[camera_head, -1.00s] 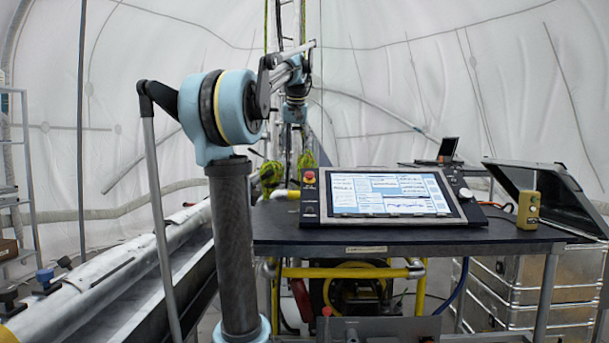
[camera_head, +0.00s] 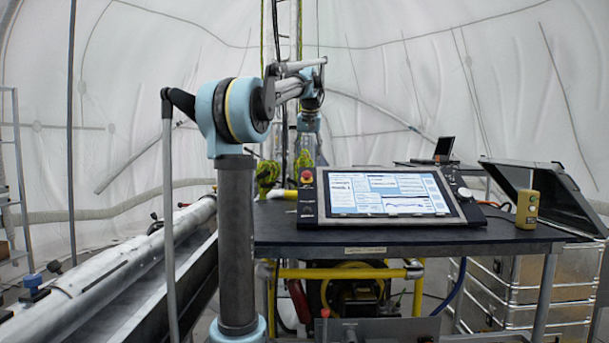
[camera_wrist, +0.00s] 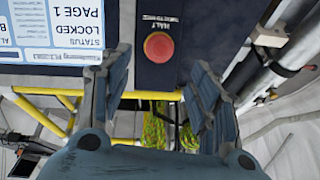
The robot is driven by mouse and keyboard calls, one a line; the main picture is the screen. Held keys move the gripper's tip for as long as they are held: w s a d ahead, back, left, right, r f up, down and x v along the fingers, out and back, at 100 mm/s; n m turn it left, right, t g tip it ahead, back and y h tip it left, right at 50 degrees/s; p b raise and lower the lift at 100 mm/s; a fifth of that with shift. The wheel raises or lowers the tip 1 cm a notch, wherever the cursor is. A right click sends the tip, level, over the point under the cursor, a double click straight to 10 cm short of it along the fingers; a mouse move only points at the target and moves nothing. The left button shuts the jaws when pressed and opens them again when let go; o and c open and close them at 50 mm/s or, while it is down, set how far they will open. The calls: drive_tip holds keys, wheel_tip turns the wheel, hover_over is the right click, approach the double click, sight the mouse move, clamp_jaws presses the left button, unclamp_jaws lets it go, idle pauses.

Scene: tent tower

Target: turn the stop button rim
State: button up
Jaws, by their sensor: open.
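The red stop button (camera_wrist: 158,46) sits on the dark panel face below a "HALT" label in the wrist view. In the head view the same red button (camera_head: 306,175) is at the upper left corner of the console (camera_head: 310,212), on a yellow base. My gripper (camera_wrist: 158,62) is open and empty in the wrist view, with one finger on either side of the button in the picture. Whether the fingers are level with the button or short of it is hard to tell; no contact shows. In the head view the gripper is small and unclear above the button.
The console's lit screen (camera_head: 388,193) is right of the button. Yellow pipes (camera_head: 340,272) run below. A green-yellow strap bundle (camera_head: 268,175) hangs behind the table's left side.

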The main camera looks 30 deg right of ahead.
sight(307, 172)
drive_tip(key=x, duration=0.8)
drive_tip(key=shift+w+f, duration=0.15)
drive_tip(key=shift+f, duration=0.1)
